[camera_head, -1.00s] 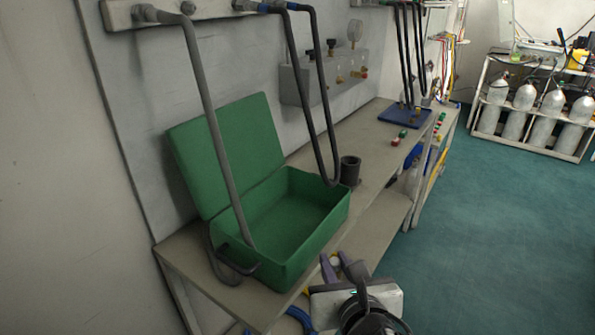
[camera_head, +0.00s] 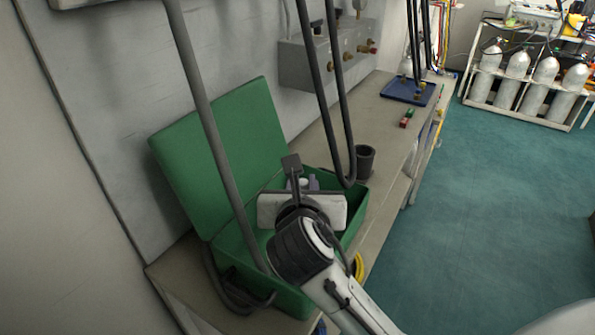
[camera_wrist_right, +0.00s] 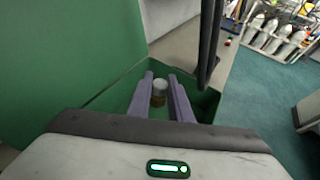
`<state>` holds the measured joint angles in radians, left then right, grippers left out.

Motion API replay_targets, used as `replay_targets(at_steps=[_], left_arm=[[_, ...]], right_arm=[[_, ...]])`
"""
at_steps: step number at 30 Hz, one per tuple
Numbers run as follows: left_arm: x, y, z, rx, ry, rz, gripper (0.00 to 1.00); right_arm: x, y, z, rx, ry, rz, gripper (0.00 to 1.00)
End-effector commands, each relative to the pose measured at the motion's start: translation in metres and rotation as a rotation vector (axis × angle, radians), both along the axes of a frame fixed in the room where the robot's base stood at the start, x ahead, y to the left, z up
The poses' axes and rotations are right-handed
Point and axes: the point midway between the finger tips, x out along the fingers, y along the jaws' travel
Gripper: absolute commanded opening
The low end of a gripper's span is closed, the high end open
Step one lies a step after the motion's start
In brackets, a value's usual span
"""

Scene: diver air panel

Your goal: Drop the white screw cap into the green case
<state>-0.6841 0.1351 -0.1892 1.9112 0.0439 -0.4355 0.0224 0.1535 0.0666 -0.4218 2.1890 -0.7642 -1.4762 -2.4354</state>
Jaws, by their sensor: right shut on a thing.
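The green case (camera_head: 225,155) stands open on the bench, its lid tilted back against the wall panel. It also fills much of the right wrist view (camera_wrist_right: 85,45). My right gripper (camera_head: 303,182) is over the open case, with its arm coming in from the lower right. In the right wrist view its two purple fingers (camera_wrist_right: 160,86) are closed on the white screw cap (camera_wrist_right: 160,85), which has a pale top and a brownish lower part. The case interior shows beneath the cap. My left gripper is out of view.
Grey hoses hang down in front of the lid and just right of my gripper (camera_head: 345,110). A dark cup (camera_head: 365,160) stands right of the case. A blue tray (camera_head: 408,90) lies farther along the bench. Open floor lies to the right.

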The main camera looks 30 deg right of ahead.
Motion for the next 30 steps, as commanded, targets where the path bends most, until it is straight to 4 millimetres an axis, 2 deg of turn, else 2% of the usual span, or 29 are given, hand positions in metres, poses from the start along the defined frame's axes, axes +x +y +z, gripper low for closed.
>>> replay_targets(at_steps=[3,9,15,22,23,26,30], left_arm=[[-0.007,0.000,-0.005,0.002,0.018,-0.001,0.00],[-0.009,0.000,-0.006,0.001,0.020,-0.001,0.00],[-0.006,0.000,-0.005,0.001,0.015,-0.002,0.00],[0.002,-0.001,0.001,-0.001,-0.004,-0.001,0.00],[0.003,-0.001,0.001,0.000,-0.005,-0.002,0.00],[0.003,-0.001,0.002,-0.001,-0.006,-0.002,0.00],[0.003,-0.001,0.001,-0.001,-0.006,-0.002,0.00]], right_arm=[[0.000,-0.001,-0.017,-0.002,0.004,-0.001,0.00],[0.000,-0.001,-0.036,-0.003,0.003,-0.001,0.00],[0.000,-0.001,-0.044,-0.002,0.000,0.000,0.00],[0.000,-0.001,-0.044,-0.002,0.000,-0.001,0.00],[0.000,-0.001,-0.044,-0.002,0.000,-0.001,0.22],[0.000,-0.001,-0.044,-0.002,0.000,-0.001,0.39],[0.000,-0.001,-0.044,-0.001,0.000,0.000,0.40]])
